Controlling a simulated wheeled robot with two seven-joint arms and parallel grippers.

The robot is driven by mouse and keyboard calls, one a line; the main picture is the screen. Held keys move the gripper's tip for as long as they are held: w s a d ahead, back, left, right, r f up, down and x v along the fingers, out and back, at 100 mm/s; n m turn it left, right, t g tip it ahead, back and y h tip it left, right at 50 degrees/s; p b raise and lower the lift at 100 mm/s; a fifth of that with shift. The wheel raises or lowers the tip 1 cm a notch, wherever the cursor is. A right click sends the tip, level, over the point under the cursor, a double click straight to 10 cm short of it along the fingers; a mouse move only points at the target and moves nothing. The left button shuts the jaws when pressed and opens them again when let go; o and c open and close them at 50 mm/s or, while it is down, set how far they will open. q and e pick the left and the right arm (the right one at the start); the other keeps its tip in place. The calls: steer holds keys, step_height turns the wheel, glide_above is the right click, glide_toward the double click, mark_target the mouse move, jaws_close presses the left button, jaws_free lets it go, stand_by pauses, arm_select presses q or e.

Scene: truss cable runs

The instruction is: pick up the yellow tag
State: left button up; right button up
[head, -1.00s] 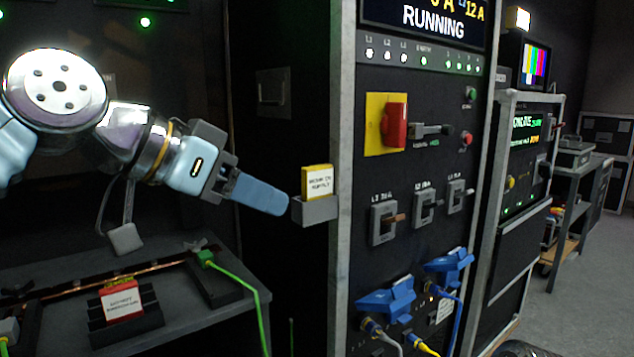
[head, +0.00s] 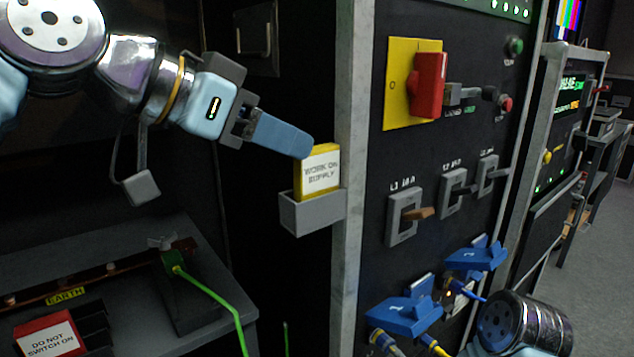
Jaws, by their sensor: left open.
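The yellow tag (head: 318,173) stands upright in a small grey holder (head: 312,214) on the cabinet's side, by its metal corner edge. Its white face reads "WORK ON SUPPLY". My left gripper (head: 300,146) comes in from the left, its blue finger slanting down to the tag's top left. The fingertip overlaps the tag's upper edge in the picture; I cannot tell whether they touch. The left gripper is open and holds nothing visible; one finger hides the other. Part of my right arm (head: 522,325) shows at the bottom right, but its fingers are out of view.
A red tag (head: 48,340) reading "DO NOT SWITCH ON" sits in a black rack at the lower left. A green cable (head: 215,300) runs off a grey shelf. The panel at right carries a red switch (head: 428,85), breaker levers and blue connectors (head: 405,315).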

mark_target(317, 147)
arm_select(q)
steer(key=x, duration=0.6)
steer(key=shift+d+f, duration=0.25)
steer(key=shift+f, duration=0.05)
jaws_close()
steer(key=shift+r, duration=0.1)
